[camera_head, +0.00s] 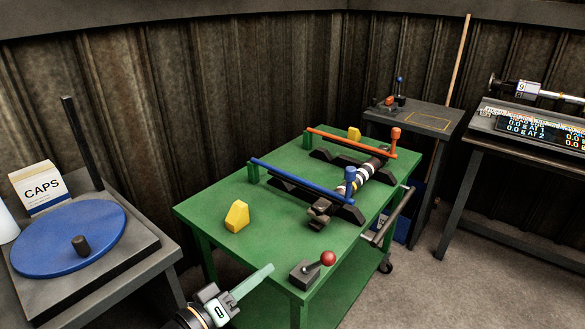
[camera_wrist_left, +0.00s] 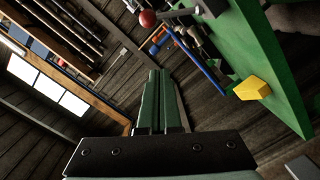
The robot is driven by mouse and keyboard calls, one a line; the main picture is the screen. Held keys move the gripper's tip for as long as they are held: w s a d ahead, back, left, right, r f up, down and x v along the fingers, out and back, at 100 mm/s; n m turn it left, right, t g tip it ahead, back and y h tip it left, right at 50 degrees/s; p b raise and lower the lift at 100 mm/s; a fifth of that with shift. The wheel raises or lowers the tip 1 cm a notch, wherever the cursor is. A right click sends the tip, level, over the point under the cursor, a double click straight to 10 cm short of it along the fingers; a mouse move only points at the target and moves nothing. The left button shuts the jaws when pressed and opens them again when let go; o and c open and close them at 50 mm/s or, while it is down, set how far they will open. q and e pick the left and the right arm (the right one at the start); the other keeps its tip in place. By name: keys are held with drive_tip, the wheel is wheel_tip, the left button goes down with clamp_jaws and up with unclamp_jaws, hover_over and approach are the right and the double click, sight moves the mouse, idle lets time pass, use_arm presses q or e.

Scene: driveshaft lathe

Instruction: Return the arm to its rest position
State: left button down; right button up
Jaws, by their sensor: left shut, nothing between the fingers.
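My left gripper (camera_head: 268,268) comes in from the bottom of the head view, in front of the green table's near edge. Its green fingers are together and empty, and they also show in the left wrist view (camera_wrist_left: 159,75). The gripper is apart from the driveshaft (camera_head: 362,176), which lies across black supports on the green table (camera_head: 205,203). A blue bar (camera_head: 300,184) and an orange bar (camera_head: 345,142) extend over the supports. My right gripper is in neither view.
A red-knobbed lever (camera_head: 327,258) stands on the table's near corner, close to my left gripper. A yellow block (camera_head: 237,216) sits at the left. A grey table with a blue disc (camera_head: 60,238) and CAPS box (camera_head: 42,187) stands left. Open floor (camera_head: 450,275) lies right.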

use_arm(q)
drive_tip(key=s+a+f+m+g+y+p, duration=0.2)
drive_tip(key=s+a+f+y+p, duration=0.2)
drive_tip(key=s+f, duration=0.4)
drive_tip(key=s+a+f+m+g+y+p, duration=0.2)
drive_tip(key=s+a+f+y+p, duration=0.2)
drive_tip(key=s+f, duration=0.4)
drive_tip(key=shift+s+a+f+m+p, duration=0.15)
drive_tip(key=shift+s+a+m+p, duration=0.25)
drive_tip(key=shift+s+p, duration=0.8)
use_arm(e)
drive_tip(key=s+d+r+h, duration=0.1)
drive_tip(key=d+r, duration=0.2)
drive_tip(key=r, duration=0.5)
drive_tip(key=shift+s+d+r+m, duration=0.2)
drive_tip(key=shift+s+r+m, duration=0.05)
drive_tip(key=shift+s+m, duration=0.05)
use_arm(q)
drive_tip(key=shift+a, duration=0.1)
